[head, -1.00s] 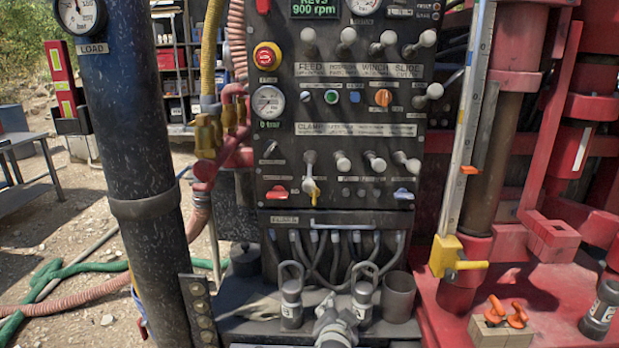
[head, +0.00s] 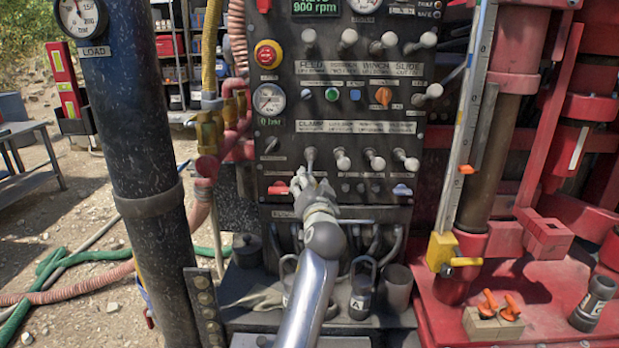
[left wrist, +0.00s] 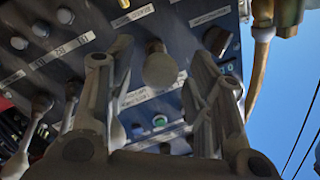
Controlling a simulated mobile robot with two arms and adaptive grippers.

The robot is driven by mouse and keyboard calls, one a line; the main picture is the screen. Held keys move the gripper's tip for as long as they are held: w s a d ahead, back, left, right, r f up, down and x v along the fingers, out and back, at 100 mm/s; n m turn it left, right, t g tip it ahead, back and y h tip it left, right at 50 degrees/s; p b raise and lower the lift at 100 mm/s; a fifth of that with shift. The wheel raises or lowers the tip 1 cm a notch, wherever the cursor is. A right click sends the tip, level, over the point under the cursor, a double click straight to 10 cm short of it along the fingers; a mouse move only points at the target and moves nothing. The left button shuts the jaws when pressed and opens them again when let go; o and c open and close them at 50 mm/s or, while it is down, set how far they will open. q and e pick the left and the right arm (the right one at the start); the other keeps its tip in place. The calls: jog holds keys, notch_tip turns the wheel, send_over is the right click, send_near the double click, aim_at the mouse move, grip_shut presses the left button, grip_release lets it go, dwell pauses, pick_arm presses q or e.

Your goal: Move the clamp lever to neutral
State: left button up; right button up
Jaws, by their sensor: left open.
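The clamp lever (head: 311,156) is the leftmost of the lower row of pale-knobbed levers, below the CLAMP label on the dark control panel (head: 390,205). Its upper part shows in the head view; my left gripper hides what is below. My left gripper (head: 311,181) is at the panel, just below the lever's top. In the left wrist view, my left gripper (left wrist: 150,62) has its fingers spread, with a round knob (left wrist: 160,66) seen between them. Whether the fingers touch it, I cannot tell. My right gripper is not in view.
Other levers (head: 342,158) stand close to the right. A red tab (head: 279,188) and a lilac tab (head: 402,190) flank the gripper. A red emergency button (head: 268,54) is higher up. Shackles (head: 361,291) and a grey cup (head: 397,286) stand below the panel.

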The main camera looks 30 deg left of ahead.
aim_at(310, 169)
pick_arm(q)
jog(key=shift+x, duration=1.1)
jog(key=shift+c, duration=0.5)
grip_shut()
